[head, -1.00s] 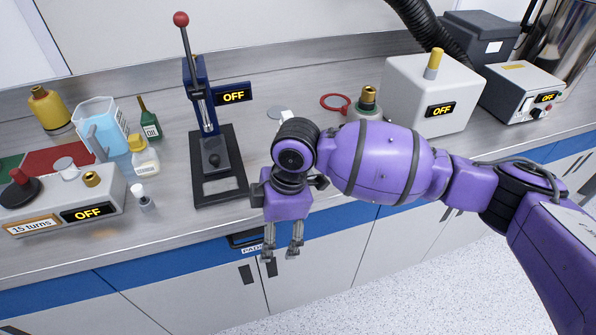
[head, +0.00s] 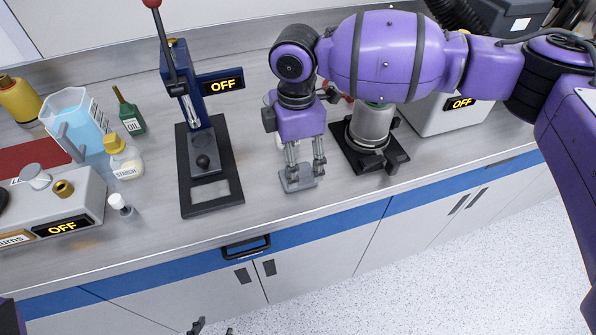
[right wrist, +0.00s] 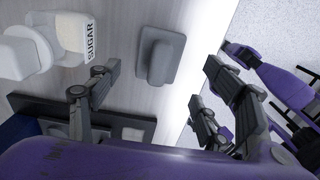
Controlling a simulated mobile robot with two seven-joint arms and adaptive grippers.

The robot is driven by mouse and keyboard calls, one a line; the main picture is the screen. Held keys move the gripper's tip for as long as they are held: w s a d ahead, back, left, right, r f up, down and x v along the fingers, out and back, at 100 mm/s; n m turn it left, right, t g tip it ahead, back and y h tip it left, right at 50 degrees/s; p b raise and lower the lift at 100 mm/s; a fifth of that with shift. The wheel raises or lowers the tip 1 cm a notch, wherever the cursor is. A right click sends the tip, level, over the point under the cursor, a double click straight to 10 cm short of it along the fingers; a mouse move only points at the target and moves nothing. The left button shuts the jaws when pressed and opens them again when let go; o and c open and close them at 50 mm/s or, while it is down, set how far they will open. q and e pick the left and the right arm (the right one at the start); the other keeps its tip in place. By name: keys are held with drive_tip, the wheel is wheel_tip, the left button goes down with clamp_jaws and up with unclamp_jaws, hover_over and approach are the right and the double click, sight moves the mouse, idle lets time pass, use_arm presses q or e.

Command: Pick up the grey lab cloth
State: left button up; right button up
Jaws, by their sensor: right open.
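The grey lab cloth (head: 296,186) lies on the counter near its front edge. In the right wrist view the cloth (right wrist: 150,75) is a flat grey square with a raised ridge in its middle. My right gripper (head: 305,173) points down just over the cloth, fingers apart, with nothing between them that I can see held. In the right wrist view my right gripper's fingers (right wrist: 162,66) stand on either side of the cloth. Dark tips at the bottom edge of the head view look like my left gripper (head: 212,329); its state is unclear.
The lever press (head: 205,150) stands left of the cloth. A grey device on a black base (head: 372,135) stands close on the right. A jar labelled SUGAR (right wrist: 85,35) is near in the right wrist view. A black handle (head: 246,247) is on the cabinet front.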

sight(298, 167)
wheel_tip(298, 167, down, 4)
drive_tip(key=shift+w+d+r, duration=0.1)
drive_tip(key=shift+w+d, duration=0.05)
drive_tip(key=shift+f, duration=0.3)
drive_tip(key=c, duration=1.2)
use_arm(q)
drive_tip(key=shift+w+r, duration=0.2)
drive_tip(key=shift+w, duration=0.2)
